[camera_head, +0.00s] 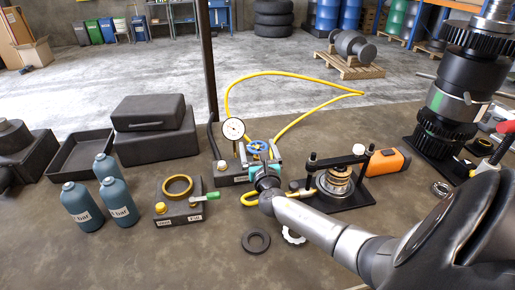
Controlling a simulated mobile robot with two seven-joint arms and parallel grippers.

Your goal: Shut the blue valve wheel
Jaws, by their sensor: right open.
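The blue valve wheel (257,147) sits on top of a dark valve block (226,177) that carries a round white dial gauge (233,130). My right gripper (264,162) reaches in from the lower right and is at the near side of the wheel, its jaws open. The gripper hides the near part of the wheel and block. I cannot tell whether the fingers touch the wheel. My left gripper is not seen.
A yellow hose (276,74) loops behind the valve block. A block with a brass ring (177,187) and teal bottles (82,208) are left.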

